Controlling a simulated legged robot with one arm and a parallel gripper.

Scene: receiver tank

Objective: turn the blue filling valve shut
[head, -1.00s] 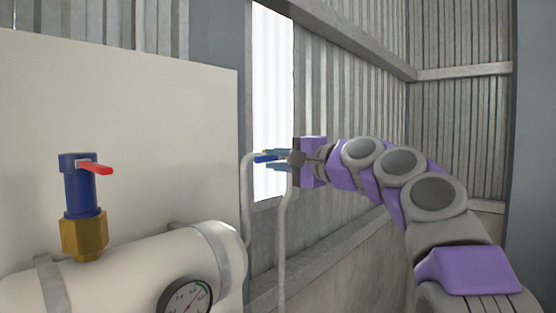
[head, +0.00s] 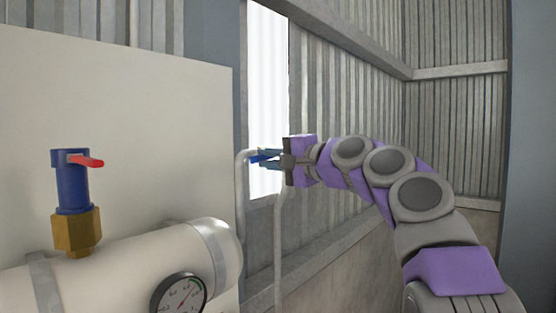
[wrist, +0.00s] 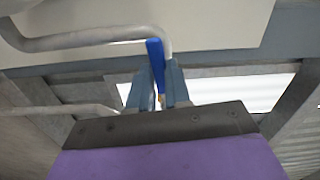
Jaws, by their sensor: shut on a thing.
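The blue filling valve's handle (wrist: 155,52) shows in the wrist view, running between the two fingers of my gripper (wrist: 158,80). In the head view the blue handle (head: 258,159) sits at the top of thin grey pipes, right of the white panel. My gripper (head: 270,157) reaches it from the right and is shut on the handle. The fingers hide part of the handle and most of the valve body.
A white tank (head: 130,265) lies at lower left with a round pressure gauge (head: 180,296). A blue and brass valve with a red lever (head: 85,160) stands on it. Grey pipes (head: 241,205) run close by my gripper. A white panel (head: 130,130) stands behind the tank.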

